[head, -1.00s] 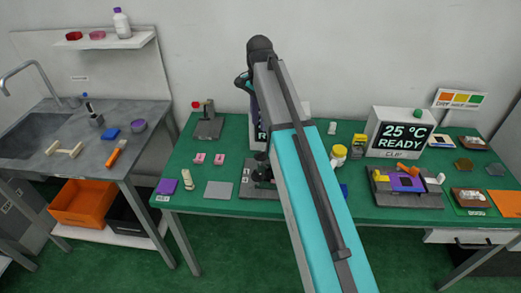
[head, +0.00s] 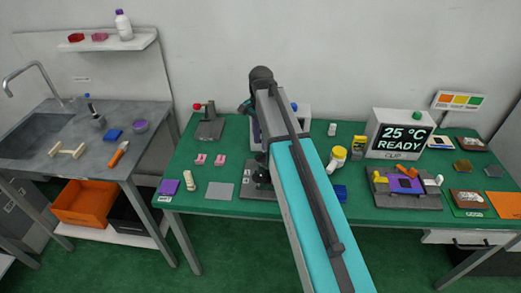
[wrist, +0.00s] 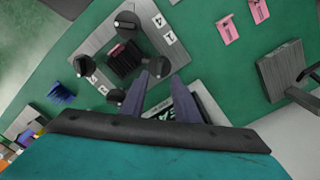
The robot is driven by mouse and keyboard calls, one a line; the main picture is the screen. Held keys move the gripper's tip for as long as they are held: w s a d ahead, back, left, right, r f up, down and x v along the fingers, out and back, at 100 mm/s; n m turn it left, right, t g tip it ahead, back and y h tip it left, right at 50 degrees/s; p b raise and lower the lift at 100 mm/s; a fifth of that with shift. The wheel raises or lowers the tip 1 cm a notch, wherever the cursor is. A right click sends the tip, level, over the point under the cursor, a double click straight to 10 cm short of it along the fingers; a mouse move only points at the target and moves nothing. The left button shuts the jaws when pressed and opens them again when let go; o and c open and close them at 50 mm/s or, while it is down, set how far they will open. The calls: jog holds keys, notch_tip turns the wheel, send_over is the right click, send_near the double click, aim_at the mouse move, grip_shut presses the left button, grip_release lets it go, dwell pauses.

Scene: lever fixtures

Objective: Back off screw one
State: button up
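A grey fixture plate with several black knob screws shows in the wrist view (wrist: 98,45), with a dark ribbed block and a pink piece at its middle. White number tags, seemingly 1 and 4, lie along its right edge. One black knob (wrist: 165,67) sits nearest those tags, close to my fingertips; another black knob (wrist: 127,20) is at the far corner. Contact with the near knob cannot be told. In the head view my arm covers most of the fixture (head: 248,193).
A display box (wrist: 183,105) lies under my fingers in the wrist view. Pink pieces (wrist: 228,29) and a grey lever stand (wrist: 283,72) are to its right. In the head view a READY display (head: 401,133) and a purple-topped fixture (head: 405,200) stand at right.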

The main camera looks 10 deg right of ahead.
aim_at(260, 154)
jog(key=shift+f+p, duration=0.65)
jog(key=shift+f, duration=2.2)
grip_shut()
jog(key=shift+a, duration=0.1)
